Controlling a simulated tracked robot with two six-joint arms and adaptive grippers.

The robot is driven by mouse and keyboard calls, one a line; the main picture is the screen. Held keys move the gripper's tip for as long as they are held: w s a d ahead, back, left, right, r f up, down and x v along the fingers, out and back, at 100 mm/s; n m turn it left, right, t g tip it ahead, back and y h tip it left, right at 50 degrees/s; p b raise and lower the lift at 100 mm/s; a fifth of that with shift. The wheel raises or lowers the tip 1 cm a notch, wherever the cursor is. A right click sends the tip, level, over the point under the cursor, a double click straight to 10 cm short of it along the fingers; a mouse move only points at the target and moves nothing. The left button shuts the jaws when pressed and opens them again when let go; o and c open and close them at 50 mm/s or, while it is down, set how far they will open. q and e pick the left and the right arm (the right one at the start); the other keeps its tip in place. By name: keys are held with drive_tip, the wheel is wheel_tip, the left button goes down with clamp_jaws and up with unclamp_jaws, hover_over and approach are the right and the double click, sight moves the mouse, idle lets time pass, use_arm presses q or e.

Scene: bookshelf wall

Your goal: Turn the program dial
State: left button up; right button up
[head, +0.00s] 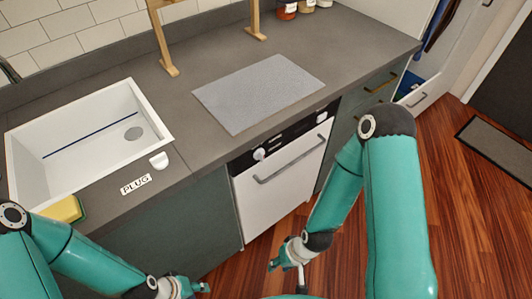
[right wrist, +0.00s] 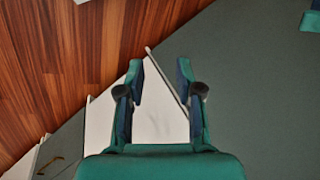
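The white dishwasher (head: 280,182) is under the counter, with a black control strip (head: 291,133) along its top. A round white dial (head: 259,154) sits at the strip's left end and another white knob (head: 321,117) at its right end. I cannot tell which is the program dial or read its markings. My right gripper (head: 286,276) is low in front of the dishwasher, apart from both knobs; in the right wrist view it is open and empty (right wrist: 160,72). My left gripper (head: 203,288) is at the bottom edge, left of the right one; its opening is unclear.
A grey mat (head: 257,91) lies on the counter above the dishwasher. The dishwasher handle (head: 288,160) sticks out below the strip.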

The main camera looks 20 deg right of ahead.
drive_tip(key=n+t+b, duration=0.6)
drive_tip(key=t+b, duration=0.6)
drive_tip(key=b, duration=0.4)
approach(261, 156)
drive_tip(key=d+v, duration=0.1)
drive_tip(key=v, duration=0.8)
drive_tip(key=shift+y, duration=0.3)
drive_tip(key=p+x, duration=0.5)
drive_tip(key=x, duration=1.2)
drive_tip(key=shift+w+r, duration=0.1)
drive_tip(key=shift+w, duration=0.2)
